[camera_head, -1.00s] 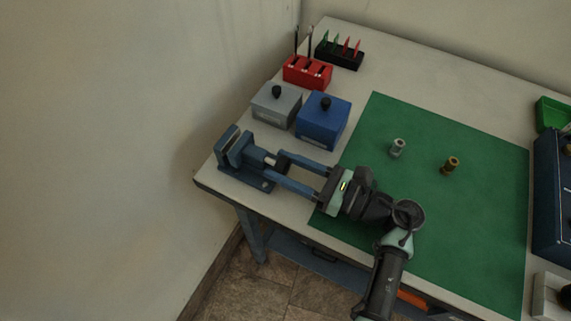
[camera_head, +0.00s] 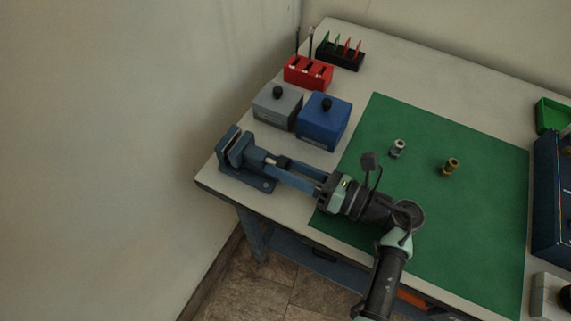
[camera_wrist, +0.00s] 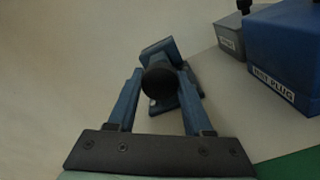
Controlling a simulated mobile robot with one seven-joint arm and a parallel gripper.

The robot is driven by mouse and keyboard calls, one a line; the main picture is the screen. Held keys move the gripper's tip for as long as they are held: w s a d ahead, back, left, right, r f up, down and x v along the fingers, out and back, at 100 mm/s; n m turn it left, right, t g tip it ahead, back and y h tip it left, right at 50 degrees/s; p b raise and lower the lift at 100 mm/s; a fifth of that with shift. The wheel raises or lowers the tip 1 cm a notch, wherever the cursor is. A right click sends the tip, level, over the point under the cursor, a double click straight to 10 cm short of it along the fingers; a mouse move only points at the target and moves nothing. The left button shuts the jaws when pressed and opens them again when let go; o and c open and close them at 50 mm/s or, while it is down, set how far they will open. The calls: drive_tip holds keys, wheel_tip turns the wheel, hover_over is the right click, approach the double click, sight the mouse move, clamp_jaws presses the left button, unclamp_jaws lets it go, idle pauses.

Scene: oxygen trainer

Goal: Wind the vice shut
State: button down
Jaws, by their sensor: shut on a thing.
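The blue vice (camera_head: 258,181) sits at the left front corner of the table, its two upright jaws (camera_head: 235,147) at its left end with a narrow gap between them. My gripper (camera_head: 270,164) reaches in from the right, level with the screw end of the vice. In the wrist view the vice (camera_wrist: 157,50) lies straight ahead, and a dark round knob (camera_wrist: 160,84) sits between the two blue fingertips of my gripper (camera_wrist: 161,76). The gripper is shut on this knob. The knob hides much of the vice behind it.
A grey lidded box (camera_head: 276,106) and a blue lidded box (camera_head: 323,124) stand just behind the vice and gripper. A red holder (camera_head: 308,73) and a black rack (camera_head: 340,55) stand farther back. Two small fittings stand on the green mat (camera_head: 440,215). A wall rises at the left.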

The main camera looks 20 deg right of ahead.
drive_tip(key=shift+d, duration=0.1)
drive_tip(key=shift+c, duration=1.5)
unclamp_jaws()
drive_tip(key=shift+s, duration=0.1)
drive_tip(key=b+v, duration=0.2)
drive_tip(key=v, duration=1)
drive_tip(key=shift+d+b, duration=0.1)
drive_tip(key=shift+b, duration=0.2)
drive_tip(key=shift+s+d, duration=0.2)
drive_tip(key=shift+s, duration=0.15)
drive_tip(key=shift+c, duration=0.3)
